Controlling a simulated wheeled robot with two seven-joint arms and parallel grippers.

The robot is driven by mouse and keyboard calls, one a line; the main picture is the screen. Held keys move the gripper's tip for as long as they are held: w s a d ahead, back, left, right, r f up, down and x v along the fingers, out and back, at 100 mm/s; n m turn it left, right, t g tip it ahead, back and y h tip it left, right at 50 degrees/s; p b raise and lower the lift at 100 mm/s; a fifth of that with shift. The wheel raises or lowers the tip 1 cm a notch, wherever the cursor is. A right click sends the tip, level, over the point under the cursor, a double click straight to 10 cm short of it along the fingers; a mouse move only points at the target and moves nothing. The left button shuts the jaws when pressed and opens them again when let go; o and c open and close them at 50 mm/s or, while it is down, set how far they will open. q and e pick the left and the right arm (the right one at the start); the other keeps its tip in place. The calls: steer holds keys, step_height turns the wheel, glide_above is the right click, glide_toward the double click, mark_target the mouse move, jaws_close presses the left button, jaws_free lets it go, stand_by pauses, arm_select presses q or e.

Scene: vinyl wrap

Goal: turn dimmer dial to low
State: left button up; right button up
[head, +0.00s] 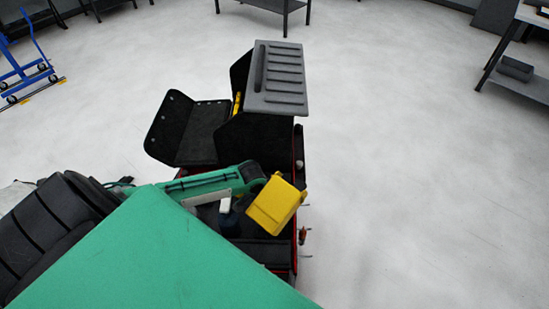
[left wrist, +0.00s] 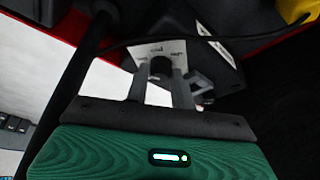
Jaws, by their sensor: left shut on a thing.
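In the left wrist view a small black dimmer dial (left wrist: 161,67) stands on a white plate (left wrist: 146,49) with small printed marks, too small to read. The plate is on a dark housing. The two grey fingers of my left gripper (left wrist: 160,75) are closed on the dial, one on each side. In the head view a large green part of mine fills the lower left; I cannot make out the dial or the left fingertips there. My right gripper is in neither view.
A black cart (head: 262,250) with red edges holds a yellow box (head: 274,206). A ribbed grey lid (head: 277,80) and a black open bin (head: 187,130) stand behind. A black cable (left wrist: 75,95) runs beside the gripper. The pale floor (head: 410,190) at right is clear.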

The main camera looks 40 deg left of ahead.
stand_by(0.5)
arm_select(q)
steer(key=o, duration=1)
steer(key=b+v, duration=0.1)
steer(key=v, duration=0.5)
steer(key=shift+r+b, duration=0.1)
steer(key=shift+b, duration=0.3)
steer(key=shift+s+a+r, duration=0.1)
steer(key=shift+s+r, duration=0.15)
steer(key=shift+r, duration=0.4)
